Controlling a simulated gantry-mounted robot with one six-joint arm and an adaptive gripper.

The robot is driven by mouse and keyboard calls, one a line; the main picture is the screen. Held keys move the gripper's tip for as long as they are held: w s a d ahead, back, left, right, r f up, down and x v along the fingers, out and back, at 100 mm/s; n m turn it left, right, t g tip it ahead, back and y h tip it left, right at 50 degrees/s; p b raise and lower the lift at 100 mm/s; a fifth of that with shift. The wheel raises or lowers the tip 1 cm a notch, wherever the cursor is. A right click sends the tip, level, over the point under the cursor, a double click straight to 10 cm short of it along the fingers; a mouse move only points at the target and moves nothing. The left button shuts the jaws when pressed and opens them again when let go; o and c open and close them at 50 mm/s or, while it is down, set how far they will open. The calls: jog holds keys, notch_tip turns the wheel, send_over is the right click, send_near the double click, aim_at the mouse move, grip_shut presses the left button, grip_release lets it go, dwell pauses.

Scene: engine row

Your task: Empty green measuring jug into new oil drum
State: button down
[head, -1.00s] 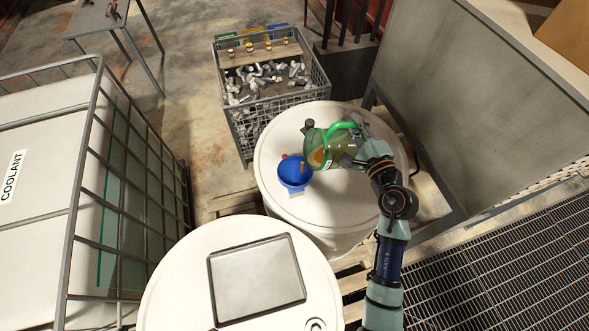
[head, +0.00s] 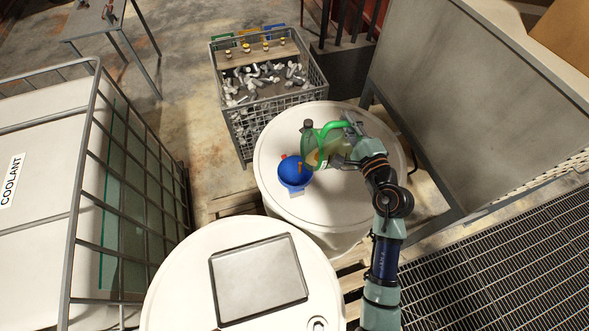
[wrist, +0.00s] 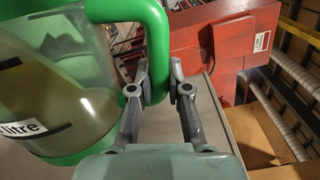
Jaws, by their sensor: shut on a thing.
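The green see-through measuring jug (head: 316,141) is held above the new oil drum (head: 345,115), next to a blue funnel (head: 293,175) on the white drum lid. My gripper (head: 350,143) is shut on the jug's green handle; the wrist view shows the handle (wrist: 157,45) between the two fingers (wrist: 158,85). Brownish liquid (wrist: 50,95) shows inside the jug there, behind part of a "litre" label. A short orange-brown streak (head: 302,168) shows at the funnel mouth; I cannot tell whether it is flowing liquid.
A second white drum (head: 180,275) with a square tray (head: 259,279) stands in front. A caged coolant tank (head: 60,180) is at left. A wire crate of metal parts (head: 265,80) stands behind. A grey metal cabinet (head: 465,90) rises at right beside floor grating (head: 500,250).

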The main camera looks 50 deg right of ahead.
aim_at(336, 127)
jog(key=shift+w+a+r+n+p, duration=0.2)
jog(key=shift+w+a+r+n, duration=0.1)
jog(key=shift+a, duration=0.2)
jog(key=shift+w+a+r+n+p, duration=0.2)
jog(key=shift+a+r+n, duration=0.1)
jog(key=shift+a, duration=0.15)
jog(key=shift+w+a+n+b, duration=0.2)
jog(key=shift+w+a+n, duration=0.1)
jog(key=shift+a+n, duration=0.15)
jog(key=shift+w+a+n+b, duration=0.15)
jog(key=shift+w+a+n, duration=0.15)
jog(key=shift+a, duration=0.2)
dwell(0.4)
jog(key=shift+a, duration=0.1)
